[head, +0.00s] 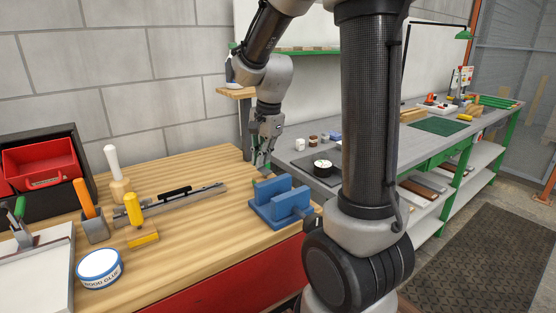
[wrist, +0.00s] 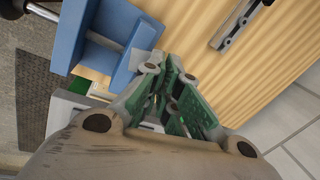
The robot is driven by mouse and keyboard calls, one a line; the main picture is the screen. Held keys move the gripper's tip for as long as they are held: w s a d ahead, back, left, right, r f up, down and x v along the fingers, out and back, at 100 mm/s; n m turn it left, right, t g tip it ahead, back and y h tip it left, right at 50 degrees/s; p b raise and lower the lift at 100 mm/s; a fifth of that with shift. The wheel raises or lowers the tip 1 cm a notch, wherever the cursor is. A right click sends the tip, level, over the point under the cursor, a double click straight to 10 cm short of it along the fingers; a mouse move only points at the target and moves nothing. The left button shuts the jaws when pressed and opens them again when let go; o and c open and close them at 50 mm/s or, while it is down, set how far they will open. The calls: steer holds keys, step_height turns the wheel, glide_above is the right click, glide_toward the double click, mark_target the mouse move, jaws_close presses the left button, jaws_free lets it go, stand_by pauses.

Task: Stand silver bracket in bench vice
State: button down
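The blue bench vice (head: 281,203) stands near the right front corner of the wooden bench, its jaw slot open and empty. Its blue body also fills the upper left of the wrist view (wrist: 72,35). My gripper (head: 263,168) points down just behind the vice, near the bench's far right edge. A long silver bar with a black piece (head: 198,194) lies on the bench left of the vice and shows partly in the wrist view (wrist: 228,38).
Left on the bench are a white-handled tool (head: 112,160), an orange-handled tool (head: 84,197), a yellow-handled tool (head: 134,207), a glue tin (head: 100,267) and a red bin (head: 42,162). A grey bench with green legs (head: 300,160) stands to the right.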

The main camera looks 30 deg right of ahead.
steer(key=s+d+m, duration=0.1)
steer(key=s+m+g, duration=0.1)
steer(key=s, duration=0.1)
steer(key=s+d+m+g, duration=0.1)
steer(key=shift+s+d+h, duration=0.15)
steer(key=shift+d+h, duration=0.2)
steer(key=shift+h, duration=0.05)
steer(key=shift+r, duration=0.1)
